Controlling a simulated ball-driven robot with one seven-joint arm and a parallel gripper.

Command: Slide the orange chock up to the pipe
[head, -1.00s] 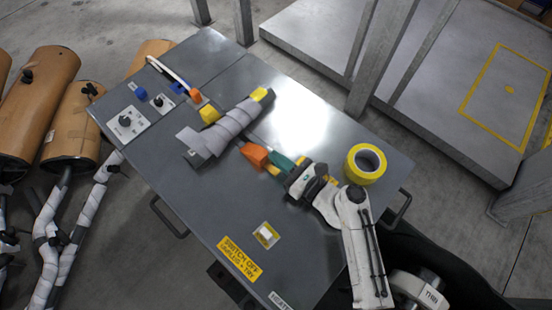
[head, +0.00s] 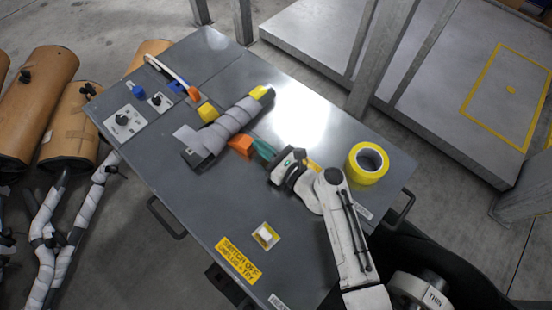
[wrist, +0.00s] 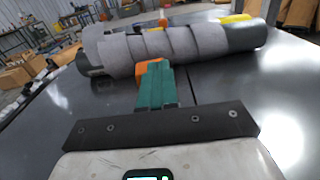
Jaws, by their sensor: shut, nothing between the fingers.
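The orange chock (head: 241,146) lies on the grey tabletop on the near side of the pipe. The pipe (head: 228,128) is wrapped in grey bandage and lies slantwise on the table. In the head view the chock is at the pipe's side, touching or nearly so. In the wrist view the chock (wrist: 150,68) shows just beyond the green fingertips, against the wrapped pipe (wrist: 190,46); any gap is hidden. My gripper (head: 262,150), with green fingers, is shut and empty behind the chock, its tips at or very near the chock's back.
Yellow chocks (head: 208,112) (head: 260,92) sit by the pipe on its far side and far end. A yellow tape roll (head: 367,163) stands right of my arm. Knobs (head: 122,119) and a white handle (head: 168,72) are at the left.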

